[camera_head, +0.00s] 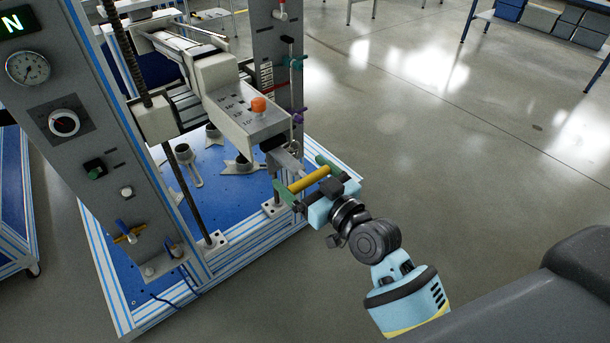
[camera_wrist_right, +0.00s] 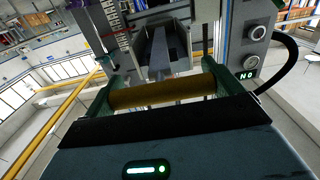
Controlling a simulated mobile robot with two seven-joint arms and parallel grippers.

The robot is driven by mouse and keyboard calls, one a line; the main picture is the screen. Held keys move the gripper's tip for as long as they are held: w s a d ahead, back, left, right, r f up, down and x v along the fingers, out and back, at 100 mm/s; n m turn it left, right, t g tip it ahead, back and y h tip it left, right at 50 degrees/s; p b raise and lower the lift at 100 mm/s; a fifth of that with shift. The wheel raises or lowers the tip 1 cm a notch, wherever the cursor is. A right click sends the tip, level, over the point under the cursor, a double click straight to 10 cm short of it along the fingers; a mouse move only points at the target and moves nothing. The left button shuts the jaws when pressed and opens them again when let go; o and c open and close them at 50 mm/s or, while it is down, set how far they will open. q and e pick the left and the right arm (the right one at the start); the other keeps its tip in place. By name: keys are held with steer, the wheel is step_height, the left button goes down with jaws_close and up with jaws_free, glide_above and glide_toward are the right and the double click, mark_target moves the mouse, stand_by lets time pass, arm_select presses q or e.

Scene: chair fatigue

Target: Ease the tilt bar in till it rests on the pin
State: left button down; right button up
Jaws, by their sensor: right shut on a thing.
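The tilt bar shows as a yellow cross handle (camera_head: 308,180) with a short grey shank (camera_head: 286,161) that runs into the front of the white housing (camera_head: 240,112). My right gripper (camera_head: 307,179) is shut on the yellow handle, its green fingers at the two ends. In the right wrist view the handle (camera_wrist_right: 160,92) lies across between the fingers, with the grey bar (camera_wrist_right: 158,52) beyond it. The housing top has angle marks and an orange knob (camera_head: 258,104). I cannot pick out the pin for sure; the bar's inner end is hidden. My left gripper is not in view.
The test frame's grey panel (camera_head: 75,120) with gauge and dials stands at left. Its blue base plate (camera_head: 215,180) carries metal fittings. A second upright with small purple (camera_head: 298,115) and teal knobs stands close behind the housing. The floor at right is clear.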

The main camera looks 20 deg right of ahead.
steer(key=shift+w+r, duration=0.1)
steer(key=shift+w, duration=0.2)
steer(key=shift+x, duration=0.85)
steer(key=shift+w+a, duration=0.15)
steer(key=shift+w, duration=0.1)
steer(key=o, duration=1)
steer(key=shift+s, duration=0.1)
steer(key=shift+o, duration=0.4)
steer(key=shift+v, duration=4)
